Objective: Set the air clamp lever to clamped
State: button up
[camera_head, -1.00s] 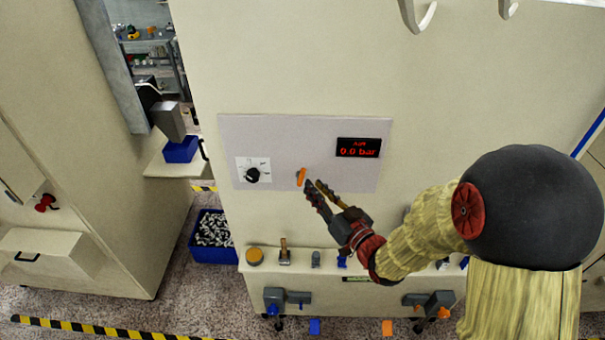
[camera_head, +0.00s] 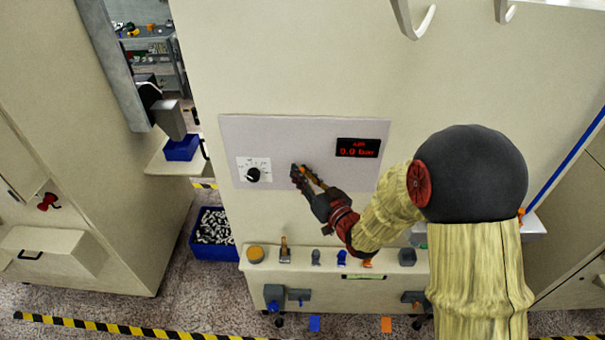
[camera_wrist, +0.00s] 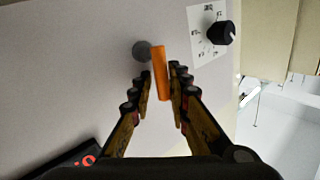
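The air clamp lever is an orange bar (camera_wrist: 161,75) on a round grey pivot (camera_wrist: 142,51) on the panel. In the wrist view it lies between my gripper's (camera_wrist: 161,72) two fingertips, very close to the right one. I cannot tell whether they touch. The fingers are apart, with no visible squeeze on the lever. In the head view my gripper (camera_head: 303,173) is at the panel and hides most or all of the lever. The red display (camera_head: 358,148) reads about 0.0 bar.
A black rotary knob (camera_head: 252,174) on a white dial plate sits left of the lever, also in the wrist view (camera_wrist: 221,33). The panel (camera_head: 290,130) is otherwise flat. Below, a ledge (camera_head: 275,262) carries several small fittings. Hooks (camera_head: 414,22) stick out above.

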jog(key=shift+c, duration=1.1)
grip_shut()
jog(key=shift+r, duration=0.1)
jog(key=shift+a+n+g+h+b, duration=0.45)
jog(key=shift+n+g+b, duration=0.2)
jog(key=shift+n, duration=0.45)
jog(key=shift+o, duration=1.8)
grip_release()
jog(key=shift+w, duration=0.1)
